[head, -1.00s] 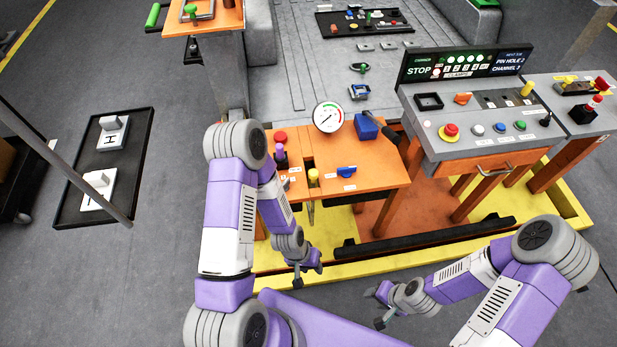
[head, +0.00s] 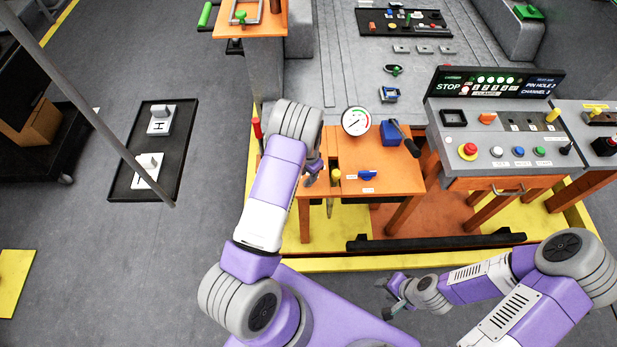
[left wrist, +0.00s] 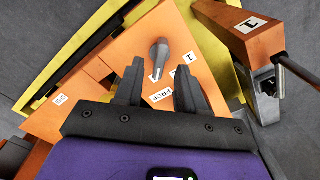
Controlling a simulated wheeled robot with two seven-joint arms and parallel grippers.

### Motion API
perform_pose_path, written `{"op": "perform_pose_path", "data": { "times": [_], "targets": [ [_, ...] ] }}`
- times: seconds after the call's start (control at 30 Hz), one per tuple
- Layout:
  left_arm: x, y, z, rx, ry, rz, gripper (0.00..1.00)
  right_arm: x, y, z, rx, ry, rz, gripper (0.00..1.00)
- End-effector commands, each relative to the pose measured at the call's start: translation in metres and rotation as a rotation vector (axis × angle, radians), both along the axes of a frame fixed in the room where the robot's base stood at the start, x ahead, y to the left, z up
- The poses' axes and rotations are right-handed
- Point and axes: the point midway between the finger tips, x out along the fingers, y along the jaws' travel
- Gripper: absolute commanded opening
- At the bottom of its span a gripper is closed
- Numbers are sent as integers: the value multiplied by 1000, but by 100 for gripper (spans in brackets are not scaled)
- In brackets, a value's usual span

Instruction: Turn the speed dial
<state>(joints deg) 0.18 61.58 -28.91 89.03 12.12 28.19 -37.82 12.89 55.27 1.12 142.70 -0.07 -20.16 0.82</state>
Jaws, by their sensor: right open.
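My left gripper (head: 313,174) is over the left part of the orange table (head: 397,184). In the left wrist view the jaws (left wrist: 158,92) are apart with nothing held. A grey round-headed lever (left wrist: 159,53) stands beyond the fingertips, roughly in line with the gap. A blue knob (head: 367,171) sits on the table between small labels, to the right of this gripper. No label reading speed is legible, so I cannot tell which control is the speed dial. My right gripper (head: 393,294) is open and empty in front of the table, low in the head view.
A round gauge (head: 356,122) and a yellow knob (head: 336,174) are on the table. A grey console (head: 500,165) with buttons and an orange knob (head: 487,118) stands to the right. An orange block (left wrist: 246,30) with a rod is close at right in the wrist view.

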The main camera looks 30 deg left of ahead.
Motion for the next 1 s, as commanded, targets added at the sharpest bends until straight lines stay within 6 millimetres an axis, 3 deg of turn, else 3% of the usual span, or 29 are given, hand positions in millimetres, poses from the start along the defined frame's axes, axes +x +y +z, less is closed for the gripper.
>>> {"op": "perform_pose_path", "data": {
  "times": [0.2,0.53,0.8,1.0],
  "targets": [
    [0,0,-26,0,0,1,39,0,0,-2,0,0,0,43],
    [0,0,-30,0,-1,1,39,0,0,-2,0,0,0,43],
    [0,0,-30,0,-1,1,0,0,0,-2,0,0,0,43],
    [0,0,-29,0,-1,3,0,0,0,-2,0,0,0,43]
  ]
}}
